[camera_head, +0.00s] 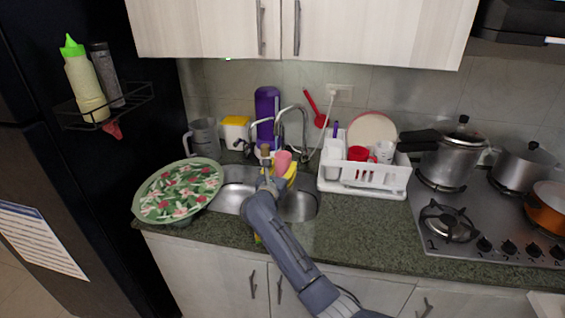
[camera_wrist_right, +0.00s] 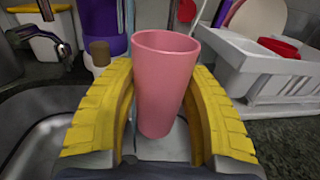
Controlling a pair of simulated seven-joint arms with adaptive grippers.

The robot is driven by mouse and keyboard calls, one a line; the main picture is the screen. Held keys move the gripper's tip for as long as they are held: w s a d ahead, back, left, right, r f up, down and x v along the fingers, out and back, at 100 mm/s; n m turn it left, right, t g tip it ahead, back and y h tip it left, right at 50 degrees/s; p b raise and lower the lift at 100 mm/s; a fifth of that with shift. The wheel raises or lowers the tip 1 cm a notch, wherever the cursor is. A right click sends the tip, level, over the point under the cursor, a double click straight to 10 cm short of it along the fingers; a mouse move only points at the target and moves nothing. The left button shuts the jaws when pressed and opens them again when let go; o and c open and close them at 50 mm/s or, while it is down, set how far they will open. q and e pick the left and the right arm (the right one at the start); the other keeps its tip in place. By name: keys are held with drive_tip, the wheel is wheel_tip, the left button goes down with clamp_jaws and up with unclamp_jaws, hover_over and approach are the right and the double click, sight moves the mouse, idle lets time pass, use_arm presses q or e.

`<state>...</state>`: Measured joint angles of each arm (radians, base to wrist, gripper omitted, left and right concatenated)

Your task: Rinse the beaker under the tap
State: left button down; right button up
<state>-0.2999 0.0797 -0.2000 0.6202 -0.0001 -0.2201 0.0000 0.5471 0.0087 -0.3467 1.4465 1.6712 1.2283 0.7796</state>
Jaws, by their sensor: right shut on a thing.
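A pink beaker (camera_wrist_right: 164,85) stands out between the two yellow fingers of my right gripper (camera_wrist_right: 163,120) in the right wrist view. The gripper is shut on it, and the beaker is about upright. In the head view the pink beaker (camera_head: 282,161) and my right gripper (camera_head: 280,177) are over the sink (camera_head: 298,206), near its back. The tap (camera_head: 304,125) has a tall curved spout just behind and to the right of the beaker. I cannot tell whether water runs. My left gripper is not in view.
A white dish rack (camera_head: 365,190) with cups and plates stands right of the sink. A round floral tray (camera_head: 178,190) covers the counter's left part. A purple bottle (camera_head: 267,110) and a yellow-lidded container (camera_head: 236,130) stand behind the sink. Pots and a stove are at right.

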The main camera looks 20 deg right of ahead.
drive_tip(key=shift+s+a, duration=0.2)
drive_tip(key=shift+s, duration=0.5)
drive_tip(key=shift+s+a, duration=0.2)
drive_tip(key=shift+s, duration=0.45)
idle(0.5)
drive_tip(key=shift+s+a+r, duration=0.25)
drive_tip(key=shift+s+r, duration=0.4)
drive_tip(key=shift+s, duration=0.15)
drive_tip(key=shift+s+a+r, duration=0.2)
drive_tip(key=shift+s+r, duration=0.5)
drive_tip(key=shift+s, duration=0.1)
drive_tip(key=shift+s+a+r, duration=0.25)
drive_tip(key=shift+s+r, duration=0.4)
drive_tip(key=shift+s, duration=0.15)
